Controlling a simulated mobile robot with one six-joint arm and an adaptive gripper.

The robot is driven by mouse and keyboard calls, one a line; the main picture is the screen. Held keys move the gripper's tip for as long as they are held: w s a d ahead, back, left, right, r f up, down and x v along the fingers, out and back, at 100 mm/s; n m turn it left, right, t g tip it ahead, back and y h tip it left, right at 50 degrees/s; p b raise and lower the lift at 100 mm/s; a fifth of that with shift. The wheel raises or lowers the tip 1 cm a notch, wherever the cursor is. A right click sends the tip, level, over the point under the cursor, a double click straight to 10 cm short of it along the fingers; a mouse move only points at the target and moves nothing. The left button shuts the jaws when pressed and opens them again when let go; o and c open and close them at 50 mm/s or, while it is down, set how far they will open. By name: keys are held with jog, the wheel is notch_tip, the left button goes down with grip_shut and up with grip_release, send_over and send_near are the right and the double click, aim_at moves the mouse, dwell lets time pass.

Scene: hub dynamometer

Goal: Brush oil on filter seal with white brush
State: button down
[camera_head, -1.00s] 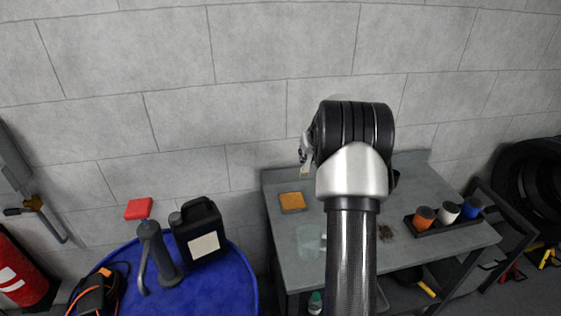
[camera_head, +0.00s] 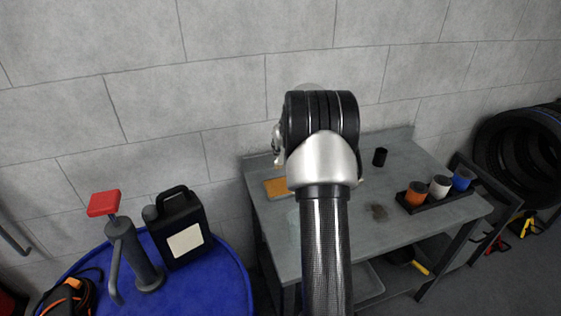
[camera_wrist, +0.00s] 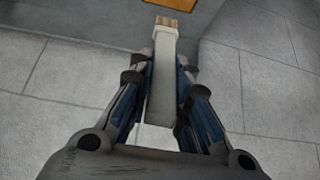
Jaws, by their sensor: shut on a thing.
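My gripper (camera_wrist: 162,62) is shut on the white brush (camera_wrist: 161,85) in the wrist view. The brush's long pale handle runs between the fingers, and its tan bristles (camera_wrist: 167,21) point away from me. A corner of an orange surface (camera_wrist: 195,4) shows at the top, just beyond the bristles. In the head view a flat orange pad or tray (camera_head: 274,187) lies at the left of the grey table, and my arm hides most of my gripper. Orange (camera_head: 416,194), white (camera_head: 440,187) and blue (camera_head: 462,179) filters stand at the right. I cannot make out their seals.
The filters stand in a black tray (camera_head: 433,205) on the grey table (camera_head: 400,243). A blue drum (camera_head: 200,285) carries a black jug (camera_head: 180,228) and a red-topped pump (camera_head: 133,262). Tyres (camera_head: 520,145) stand far right.

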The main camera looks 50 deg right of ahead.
aim_at(279, 168)
notch_tip(279, 168, down, 2)
jog(key=shift+w+b, duration=0.1)
jog(key=shift+b, duration=0.35)
jog(key=shift+f+b, duration=1.7)
jog(key=shift+f, duration=1.25)
jog(key=shift+f+b, duration=0.55)
jog(key=shift+b, duration=0.1)
jog(key=shift+r+p, duration=2.2)
jog(key=shift+r, duration=1.4)
jog(key=shift+f, duration=0.15)
